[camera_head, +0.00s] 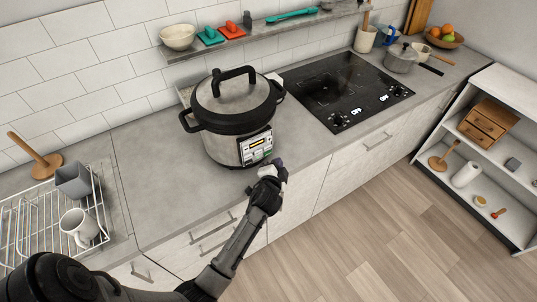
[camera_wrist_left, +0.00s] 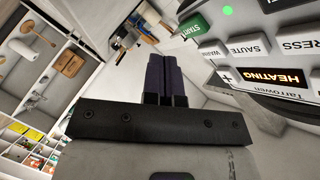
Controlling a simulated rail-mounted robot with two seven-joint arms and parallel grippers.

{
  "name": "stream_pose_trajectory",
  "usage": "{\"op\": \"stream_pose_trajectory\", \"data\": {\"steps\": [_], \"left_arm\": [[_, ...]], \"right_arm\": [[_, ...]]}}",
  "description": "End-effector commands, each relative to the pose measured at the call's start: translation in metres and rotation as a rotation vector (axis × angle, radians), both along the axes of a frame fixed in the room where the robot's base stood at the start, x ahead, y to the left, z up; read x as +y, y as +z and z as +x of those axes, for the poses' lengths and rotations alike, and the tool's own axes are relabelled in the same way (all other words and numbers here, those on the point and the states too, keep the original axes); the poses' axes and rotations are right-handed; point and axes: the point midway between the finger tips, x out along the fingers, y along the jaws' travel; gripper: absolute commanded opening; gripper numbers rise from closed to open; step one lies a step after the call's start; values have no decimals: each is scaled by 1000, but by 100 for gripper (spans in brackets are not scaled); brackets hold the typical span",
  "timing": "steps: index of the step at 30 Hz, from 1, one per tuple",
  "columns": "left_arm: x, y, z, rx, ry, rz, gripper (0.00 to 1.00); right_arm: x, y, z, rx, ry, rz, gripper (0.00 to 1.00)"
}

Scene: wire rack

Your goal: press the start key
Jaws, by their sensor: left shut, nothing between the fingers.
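The cooker (camera_head: 232,135) is a silver and black pot with its lid on, standing on the grey counter. Its control panel (camera_head: 256,147) faces the front edge. In the left wrist view the green START key (camera_wrist_left: 193,27) shows at the top, beside WARM and SAUTE keys and a lit HEATING label (camera_wrist_left: 272,76). My left gripper (camera_head: 277,164) is shut and empty, just in front of the panel's lower right. In the left wrist view its dark fingertips (camera_wrist_left: 161,58) lie below and left of the START key, apart from it in the picture. My right gripper is out of view.
A wire rack (camera_head: 100,205) with a mug (camera_head: 79,227) and a grey cup (camera_head: 73,181) stands at the left. A black hob (camera_head: 345,90) lies right of the cooker. A wall shelf (camera_head: 262,30) runs behind. Counter left of the cooker is clear.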

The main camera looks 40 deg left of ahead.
Motion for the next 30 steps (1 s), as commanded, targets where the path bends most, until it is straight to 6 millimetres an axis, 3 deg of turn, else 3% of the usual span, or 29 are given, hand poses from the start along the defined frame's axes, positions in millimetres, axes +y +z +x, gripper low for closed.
{"op": "stream_pose_trajectory", "data": {"steps": [13,30], "left_arm": [[-38,0,-10,-1,0,-2,0],[-43,0,-11,-1,0,-1,0]], "right_arm": [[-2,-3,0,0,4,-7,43],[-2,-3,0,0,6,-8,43]]}}
